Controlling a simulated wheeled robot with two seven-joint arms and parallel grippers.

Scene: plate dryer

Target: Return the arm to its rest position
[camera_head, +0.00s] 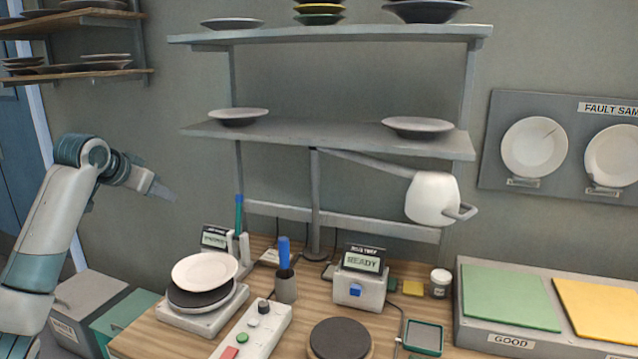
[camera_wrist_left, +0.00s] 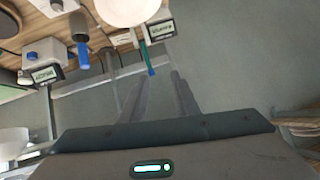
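My left arm (camera_head: 48,225) comes in from the left edge, raised in front of the wall. Its left gripper (camera_head: 165,192) is held in the air left of the shelf rack, above table height, pointing right. In the left wrist view the two fingers of the left gripper (camera_wrist_left: 158,88) stand apart with nothing between them. A white plate (camera_head: 205,270) lies on the dark round pad of a scale (camera_head: 203,317) below and right of the gripper, well apart from it. My right gripper is not in view.
A wooden table (camera_head: 285,327) holds a button box (camera_head: 252,335), a pen cup (camera_head: 286,288), a tester (camera_head: 358,290) and a round dark pad (camera_head: 340,339). A shelf rack (camera_head: 330,135) with plates stands behind. Grey bins (camera_head: 90,300) stand at lower left. Green and yellow mats lie right.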

